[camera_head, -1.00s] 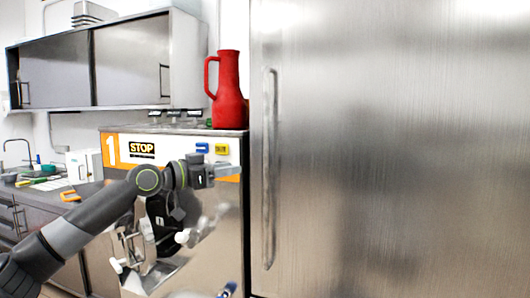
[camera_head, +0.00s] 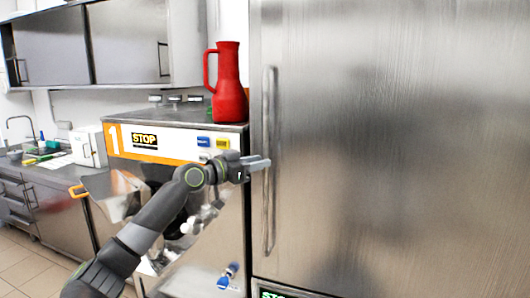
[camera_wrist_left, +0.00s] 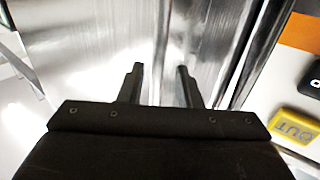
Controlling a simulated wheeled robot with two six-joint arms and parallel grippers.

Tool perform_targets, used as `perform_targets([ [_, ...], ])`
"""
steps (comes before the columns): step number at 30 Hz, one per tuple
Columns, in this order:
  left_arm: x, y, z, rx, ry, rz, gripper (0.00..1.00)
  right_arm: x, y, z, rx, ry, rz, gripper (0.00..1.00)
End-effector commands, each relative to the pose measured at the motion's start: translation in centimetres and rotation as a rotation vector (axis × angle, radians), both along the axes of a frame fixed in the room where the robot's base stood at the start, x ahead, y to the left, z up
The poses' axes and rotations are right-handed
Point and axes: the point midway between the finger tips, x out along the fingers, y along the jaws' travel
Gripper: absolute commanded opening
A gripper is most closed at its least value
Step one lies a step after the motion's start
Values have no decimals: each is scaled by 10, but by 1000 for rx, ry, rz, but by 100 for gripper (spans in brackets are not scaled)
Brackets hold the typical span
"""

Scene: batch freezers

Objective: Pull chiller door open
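The chiller door (camera_head: 400,150) is a large brushed-steel panel filling the right of the head view, and it looks shut. Its long vertical handle (camera_head: 269,220) runs along the door's left edge. My left gripper (camera_head: 262,162) is at the handle about mid-height, with its fingertips overlapping it in the head view. In the left wrist view, my left gripper (camera_wrist_left: 161,80) has its two dark fingers apart, and a shiny bar-like strip (camera_wrist_left: 165,30) lies in line with the gap between them. I cannot tell whether the fingers touch the handle. My right gripper is out of view.
A batch freezer (camera_head: 190,145) with an orange and white front stands directly left of the chiller. A red jug (camera_head: 229,90) stands on its top, above my left arm. Wall cabinets (camera_head: 110,45) and a counter (camera_head: 60,180) are farther left. Floor shows at the lower left.

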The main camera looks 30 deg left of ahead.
Motion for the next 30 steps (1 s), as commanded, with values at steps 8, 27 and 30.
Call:
perform_targets([
  [8, 25, -10, 2, 0, -1, 0, 31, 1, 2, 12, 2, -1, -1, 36],
  [27, 28, -11, 0, 1, 0, 1, 0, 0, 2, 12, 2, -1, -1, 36],
  [30, 28, -10, 0, 1, -1, 1, 0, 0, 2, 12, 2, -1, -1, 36],
])
